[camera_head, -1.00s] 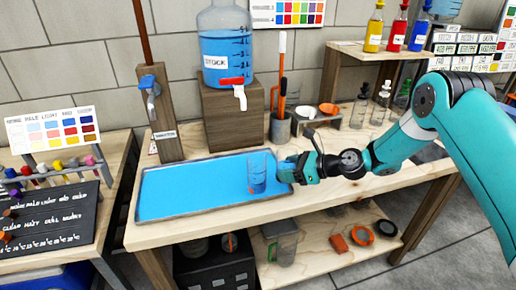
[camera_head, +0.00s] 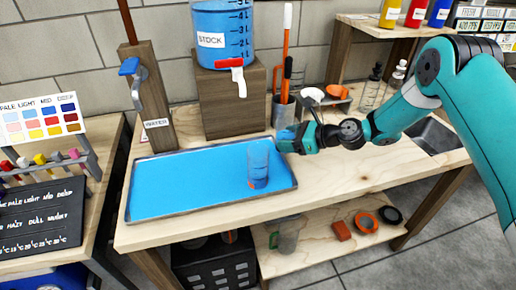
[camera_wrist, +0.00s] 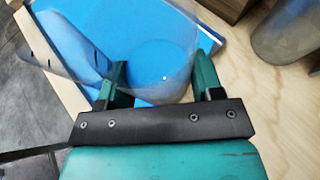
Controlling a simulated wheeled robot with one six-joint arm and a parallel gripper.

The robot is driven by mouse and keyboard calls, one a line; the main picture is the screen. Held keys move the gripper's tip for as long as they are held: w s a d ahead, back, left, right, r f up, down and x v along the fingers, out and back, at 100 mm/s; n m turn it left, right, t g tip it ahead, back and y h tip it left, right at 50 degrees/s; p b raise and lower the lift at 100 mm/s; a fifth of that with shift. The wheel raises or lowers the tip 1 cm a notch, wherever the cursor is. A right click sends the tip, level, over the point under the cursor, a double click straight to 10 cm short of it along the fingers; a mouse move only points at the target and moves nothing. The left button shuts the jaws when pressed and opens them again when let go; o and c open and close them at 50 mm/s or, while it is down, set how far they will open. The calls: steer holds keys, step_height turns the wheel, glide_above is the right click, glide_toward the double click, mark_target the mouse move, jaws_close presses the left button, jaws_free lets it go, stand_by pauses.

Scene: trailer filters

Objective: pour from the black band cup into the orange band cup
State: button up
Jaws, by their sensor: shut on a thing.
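In the wrist view the fingers of my gripper (camera_wrist: 162,80) sit on both sides of clear cup walls (camera_wrist: 75,62), with blue showing through.
The blue tray (camera_head: 165,182) has free room left of the cup. A post with a water tap (camera_head: 140,85) and a stock tank (camera_head: 222,35) on a wooden block stand behind. Tools stand in a holder (camera_head: 284,112). A clear jug (camera_head: 288,235) and rings lie on the lower shelf.

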steer(key=shift+s+a+r+n+t+h+p, duration=0.6)
steer(key=shift+r+n+h, duration=0.2)
steer(key=shift+n, duration=0.3)
steer(key=shift+s+a+r+n+t+h+p, duration=0.15)
steer(key=shift+s+a+r+n+t+h, duration=0.2)
steer(key=shift+r+n+t+h, duration=0.2)
steer(key=shift+s+a+r+n+t+h+p, duration=0.15)
steer(key=shift+s+a+r+n+t+h, duration=0.25)
steer(key=shift+n, duration=0.25)
steer(key=shift+r+n+h, duration=0.25)
steer(key=shift+r+n, duration=0.05)
steer(key=shift+r, duration=0.1)
stand_by(0.4)
steer(key=shift+r+n+t+h+p, duration=0.3)
steer(key=shift+r+n+t+h, duration=0.3)
steer(key=shift+r+n+t, duration=0.35)
stand_by(4.0)
